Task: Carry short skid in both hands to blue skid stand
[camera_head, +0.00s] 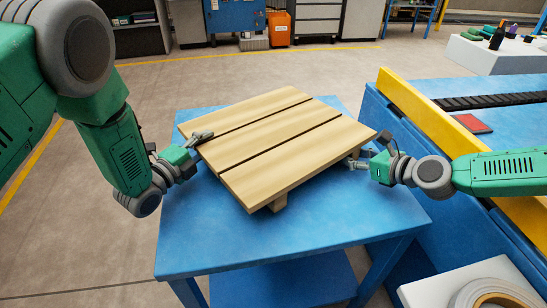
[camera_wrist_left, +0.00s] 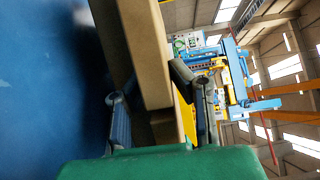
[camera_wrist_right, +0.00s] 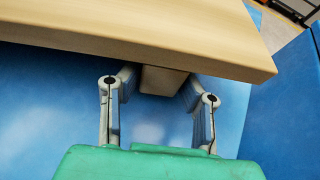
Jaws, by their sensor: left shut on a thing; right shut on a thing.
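The short skid (camera_head: 270,140), pale wooden boards on runners, is over the top of the blue skid stand (camera_head: 200,245), turned at an angle to it. Whether its runners touch the top is unclear. My left gripper (camera_head: 194,150) is shut on the skid's left edge, one finger lying over the boards; the skid's edge (camera_wrist_left: 150,55) runs between its fingers in the left wrist view. My right gripper (camera_head: 357,160) is shut on the skid's right side, below the boards. In the right wrist view its fingers (camera_wrist_right: 160,85) flank a runner end under the deck (camera_wrist_right: 130,35).
A blue conveyor-like bench (camera_head: 495,90) with a yellow rail (camera_head: 430,115) stands close on the right. A white surface with a tape roll (camera_head: 492,293) is at the bottom right. Cabinets and an orange box (camera_head: 279,29) stand at the back. Floor at left is clear.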

